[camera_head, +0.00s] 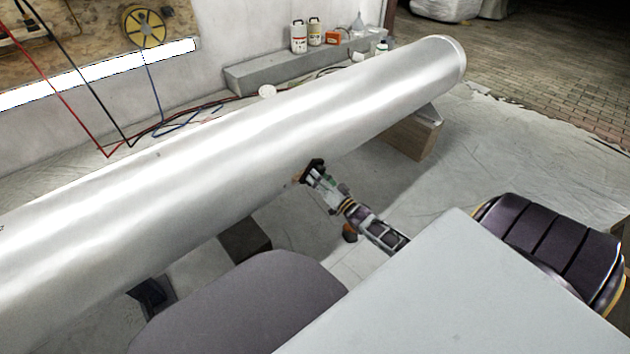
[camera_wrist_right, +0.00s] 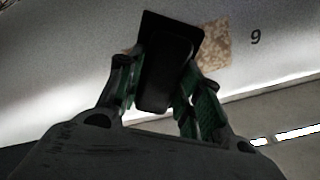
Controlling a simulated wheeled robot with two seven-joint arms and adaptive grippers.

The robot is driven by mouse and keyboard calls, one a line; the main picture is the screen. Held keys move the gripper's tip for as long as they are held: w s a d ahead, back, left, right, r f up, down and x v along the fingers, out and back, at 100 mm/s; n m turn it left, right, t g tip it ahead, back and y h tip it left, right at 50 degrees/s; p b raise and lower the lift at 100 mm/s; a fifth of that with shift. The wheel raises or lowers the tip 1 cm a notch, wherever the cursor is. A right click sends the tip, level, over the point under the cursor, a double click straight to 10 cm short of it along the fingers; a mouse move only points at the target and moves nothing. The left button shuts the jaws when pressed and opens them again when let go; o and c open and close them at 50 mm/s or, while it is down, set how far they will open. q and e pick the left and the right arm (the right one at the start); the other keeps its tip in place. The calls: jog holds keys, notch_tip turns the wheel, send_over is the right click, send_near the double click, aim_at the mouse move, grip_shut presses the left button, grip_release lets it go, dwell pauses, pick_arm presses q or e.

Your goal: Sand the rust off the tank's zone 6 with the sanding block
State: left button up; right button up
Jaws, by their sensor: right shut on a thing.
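The tank (camera_head: 210,145), a long pale metal cylinder, runs from lower left to upper right in the head view. My right gripper (camera_head: 312,174) is at its near lower side. In the right wrist view, this gripper (camera_wrist_right: 163,95) is shut on the dark sanding block (camera_wrist_right: 167,62). The block is against or very close to the tank wall (camera_wrist_right: 80,45); contact is unclear. It partly covers a brown rust patch (camera_wrist_right: 215,46), visible mainly to its right. A dark mark (camera_wrist_right: 255,37) beside the patch looks like a 9 in this view. My left gripper is not in view.
A wooden support (camera_head: 415,137) stands under the tank's far end, and a dark block (camera_head: 245,240) under its nearer part. Bottles (camera_head: 298,37) stand on a grey ledge (camera_head: 250,78) by the wall. Hoses (camera_head: 185,122) lie behind the tank. Sheeted floor at right is clear.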

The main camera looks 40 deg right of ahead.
jog(key=shift+d, duration=0.5)
jog(key=shift+d, duration=0.1)
jog(key=shift+d, duration=0.15)
jog(key=d, duration=0.3)
jog(key=shift+w+r, duration=0.2)
jog(key=shift+w, duration=0.1)
jog(key=shift+d, duration=0.1)
dwell(0.4)
dwell(0.4)
jog(key=shift+s+a+f+p, duration=0.1)
jog(key=shift+s+a+p, duration=0.1)
jog(key=shift+a+p, duration=0.55)
jog(key=shift+s+a+f+p, duration=0.1)
jog(key=shift+s+a+p, duration=0.1)
jog(key=shift+a, duration=0.95)
